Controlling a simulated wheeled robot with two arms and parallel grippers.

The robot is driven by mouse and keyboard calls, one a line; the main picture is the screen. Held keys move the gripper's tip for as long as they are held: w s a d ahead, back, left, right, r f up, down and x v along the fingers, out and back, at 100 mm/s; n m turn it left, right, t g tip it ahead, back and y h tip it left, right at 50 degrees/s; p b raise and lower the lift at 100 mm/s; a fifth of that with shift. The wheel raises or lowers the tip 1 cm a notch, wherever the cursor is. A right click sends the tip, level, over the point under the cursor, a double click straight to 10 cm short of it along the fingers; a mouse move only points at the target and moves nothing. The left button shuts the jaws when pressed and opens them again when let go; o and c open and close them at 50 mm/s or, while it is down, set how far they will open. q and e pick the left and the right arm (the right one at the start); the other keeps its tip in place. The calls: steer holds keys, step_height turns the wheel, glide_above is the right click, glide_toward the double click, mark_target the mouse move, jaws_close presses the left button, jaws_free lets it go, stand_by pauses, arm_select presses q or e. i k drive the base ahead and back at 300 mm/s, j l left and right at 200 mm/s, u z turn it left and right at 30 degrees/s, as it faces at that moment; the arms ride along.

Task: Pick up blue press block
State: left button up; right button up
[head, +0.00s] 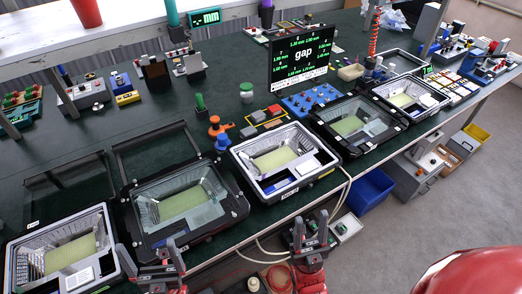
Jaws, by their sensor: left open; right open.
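A small blue block with a rounded knob (222,143) stands on the dark green bench, just left of the middle housing; it looks like the blue press block. A similar orange piece (214,126) stands right behind it. My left gripper (148,256) is open and empty at the bench's front edge, in front of the second housing from the left. My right gripper (310,226) is open and empty in front of the bench edge, nearer the viewer than the middle housing. Neither gripper touches the blue block.
Several floodlight housings line the front of the bench, including a light grey middle one (286,160) and a black-framed one (184,200). A green cylinder (200,103) stands behind the orange piece. A "gap" display (302,55) stands farther back. Open green surface lies left of the blue block.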

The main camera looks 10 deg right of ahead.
mark_target(223, 141)
steer(key=l, duration=0.3)
steer(key=k+l+z, duration=0.1)
steer(key=l, duration=0.2)
steer(key=i+l+z, duration=0.1)
steer(key=i+l, duration=0.15)
steer(key=l, duration=0.15)
steer(key=i+l+z, duration=0.1)
steer(key=i+l, duration=0.15)
steer(key=i+z, duration=0.1)
steer(key=i, duration=0.2)
